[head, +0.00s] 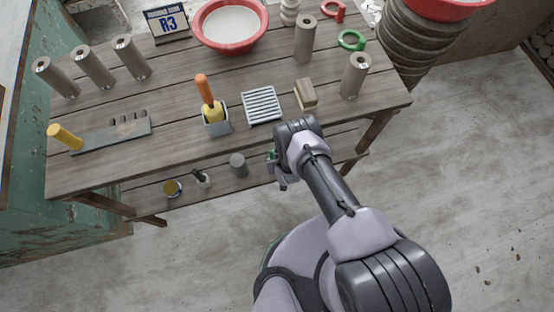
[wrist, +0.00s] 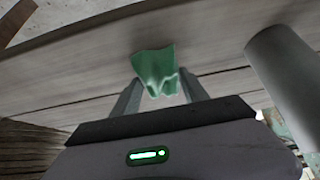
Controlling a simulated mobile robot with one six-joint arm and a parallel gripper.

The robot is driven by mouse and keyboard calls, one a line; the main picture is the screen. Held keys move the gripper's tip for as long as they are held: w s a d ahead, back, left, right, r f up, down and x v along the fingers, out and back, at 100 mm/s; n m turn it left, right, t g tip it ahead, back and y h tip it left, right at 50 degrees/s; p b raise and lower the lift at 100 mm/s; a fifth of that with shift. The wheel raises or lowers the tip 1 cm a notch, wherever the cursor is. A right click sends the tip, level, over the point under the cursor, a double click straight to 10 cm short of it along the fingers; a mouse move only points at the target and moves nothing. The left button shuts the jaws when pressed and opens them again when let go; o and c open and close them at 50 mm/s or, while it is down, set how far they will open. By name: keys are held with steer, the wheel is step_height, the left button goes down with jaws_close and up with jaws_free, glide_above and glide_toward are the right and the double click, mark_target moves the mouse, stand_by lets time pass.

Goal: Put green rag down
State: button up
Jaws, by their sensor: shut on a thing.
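The green rag (wrist: 157,72) hangs crumpled between the two fingers of my gripper (wrist: 161,84) in the wrist view. My gripper is shut on it. Behind the rag is a grey-brown plank surface, and I cannot tell whether the rag touches it. In the head view my gripper (head: 275,165) is at the table's front edge, near the lower shelf (head: 218,178). Only a small bit of green shows there, and my arm hides most of that spot.
A grey cylinder (head: 238,165) stands on the lower shelf left of my gripper; a dark bottle (head: 202,178) and a yellow-rimmed tin (head: 173,188) are further left. The tabletop (head: 180,150) overhangs, holding a ribbed grey tray (head: 262,105) and a tan block (head: 305,94).

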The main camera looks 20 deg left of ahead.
steer(key=shift+f, duration=0.1)
steer(key=o, duration=1.5)
steer(key=shift+c, duration=0.2)
steer(key=p+v, duration=0.6)
steer(key=v, duration=0.6)
steer(key=shift+p, duration=0.4)
